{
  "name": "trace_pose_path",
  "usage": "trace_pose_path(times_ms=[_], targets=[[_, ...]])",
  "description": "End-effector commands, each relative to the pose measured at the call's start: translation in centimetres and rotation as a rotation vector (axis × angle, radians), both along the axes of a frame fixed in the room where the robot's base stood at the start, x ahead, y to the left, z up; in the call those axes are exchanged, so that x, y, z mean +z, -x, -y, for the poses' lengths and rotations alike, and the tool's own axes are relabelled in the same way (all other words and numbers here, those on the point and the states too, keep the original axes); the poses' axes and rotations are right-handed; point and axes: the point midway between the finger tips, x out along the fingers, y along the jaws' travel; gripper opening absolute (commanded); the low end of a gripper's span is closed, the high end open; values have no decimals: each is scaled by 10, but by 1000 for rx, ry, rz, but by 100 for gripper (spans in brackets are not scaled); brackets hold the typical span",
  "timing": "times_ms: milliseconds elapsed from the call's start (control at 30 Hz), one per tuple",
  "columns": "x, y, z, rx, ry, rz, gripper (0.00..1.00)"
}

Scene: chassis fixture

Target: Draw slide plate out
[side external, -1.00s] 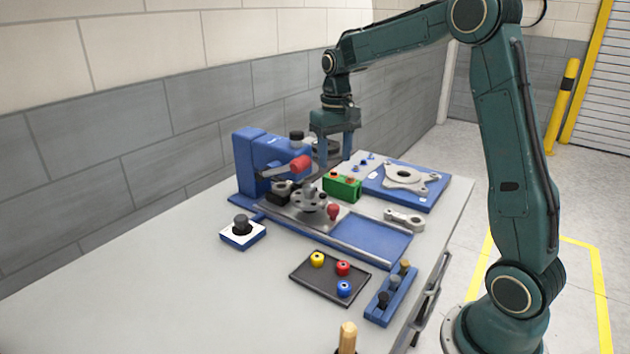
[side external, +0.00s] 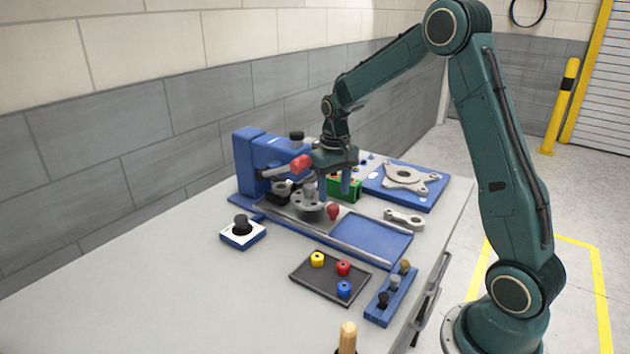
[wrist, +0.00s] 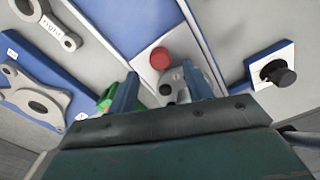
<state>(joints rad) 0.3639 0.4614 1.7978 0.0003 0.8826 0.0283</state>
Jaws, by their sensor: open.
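The grey slide plate (side external: 318,223) lies in the blue railed bed (side external: 372,237), with a round metal part (side external: 307,203) on it. Its red knob (side external: 333,212) stands at the plate's right end. My gripper (side external: 335,192) is open, pointing down above and just behind the knob. In the wrist view, the red knob (wrist: 160,58) shows between and just beyond the two fingertips, apart from both. The plate (wrist: 147,74) shows around it, partly hidden by the fingers. The metal part is partly hidden behind my gripper.
A blue press with a red-handled lever (side external: 300,165) stands left, close to my gripper. A green block (side external: 345,188) sits right behind the fingers. The bed right of the knob is empty. A black tray (side external: 330,278) with coloured pieces lies in front.

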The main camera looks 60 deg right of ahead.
Motion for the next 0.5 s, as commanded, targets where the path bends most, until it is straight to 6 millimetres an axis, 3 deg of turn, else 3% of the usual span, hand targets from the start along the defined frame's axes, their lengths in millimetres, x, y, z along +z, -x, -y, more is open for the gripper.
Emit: trace_pose_path(times_ms=[200,500], targets=[[-29,0,0,0,-1,-2,50],[-44,0,0,0,0,-1,50]])
